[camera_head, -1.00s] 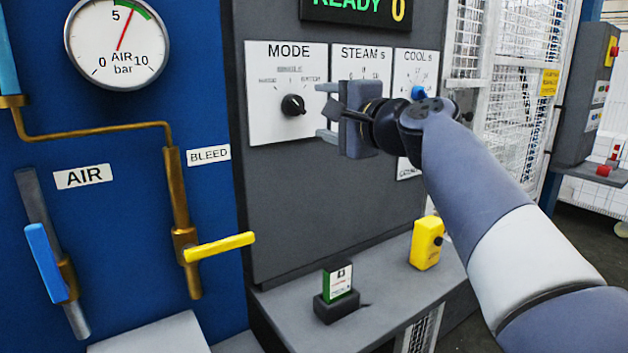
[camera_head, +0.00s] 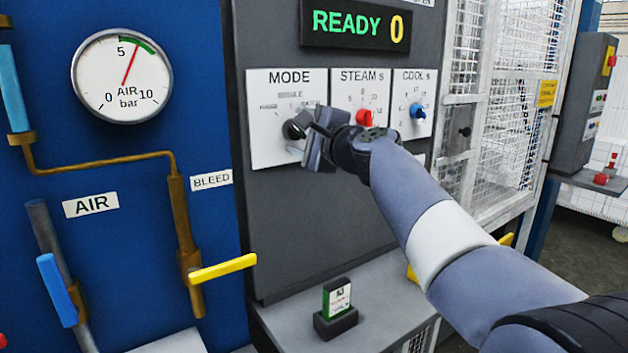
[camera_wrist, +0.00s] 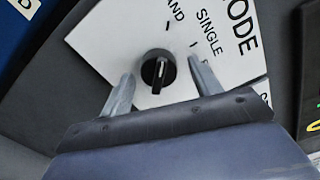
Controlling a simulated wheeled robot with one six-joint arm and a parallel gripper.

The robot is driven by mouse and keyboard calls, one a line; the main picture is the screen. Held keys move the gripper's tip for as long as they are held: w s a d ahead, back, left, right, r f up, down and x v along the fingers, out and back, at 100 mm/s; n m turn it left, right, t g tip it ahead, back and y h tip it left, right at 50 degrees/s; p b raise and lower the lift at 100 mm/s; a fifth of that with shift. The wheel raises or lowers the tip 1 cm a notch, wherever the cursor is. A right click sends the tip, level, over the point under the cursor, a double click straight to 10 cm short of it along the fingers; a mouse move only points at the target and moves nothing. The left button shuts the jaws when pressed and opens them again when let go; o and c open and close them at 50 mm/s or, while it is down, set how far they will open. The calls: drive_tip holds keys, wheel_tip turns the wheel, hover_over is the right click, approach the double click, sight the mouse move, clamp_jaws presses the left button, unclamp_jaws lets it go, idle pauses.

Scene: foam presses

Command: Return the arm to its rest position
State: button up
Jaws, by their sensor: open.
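My gripper (camera_head: 306,140) is in front of the MODE panel (camera_head: 270,150), at its lower right in the head view. In the wrist view my gripper (camera_wrist: 160,88) is open, with its two fingers apart. The black MODE knob (camera_wrist: 158,71) shows between and beyond the fingertips, and nothing is held. In the head view the knob (camera_head: 293,130) is partly hidden by the gripper. My arm reaches in from the lower right. I cannot tell the exact gap between fingertips and panel.
Right of MODE are a red STEAM knob (camera_head: 365,117) and a blue COOL knob (camera_head: 417,111). A yellow bleed lever (camera_head: 222,267) sticks out at left. A small green-and-white card in a holder (camera_head: 337,308) stands on the grey shelf below. A mesh guard (camera_head: 510,110) is at right.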

drive_tip(key=m+p, duration=0.5)
drive_tip(key=m, duration=0.2)
drive_tip(key=shift+r+m+p, duration=0.15)
drive_tip(key=shift+m+p, duration=0.15)
drive_tip(key=shift+p, duration=0.1)
drive_tip(key=m+p, duration=0.5)
drive_tip(key=shift+a+m+p, duration=0.1)
drive_tip(key=shift+m+p, duration=0.65)
drive_tip(key=shift+m, duration=0.25)
drive_tip(key=shift+s+f, duration=0.15)
drive_tip(key=shift+f, duration=0.15)
drive_tip(key=shift+s+d, duration=0.2)
drive_tip(key=shift+d, duration=0.05)
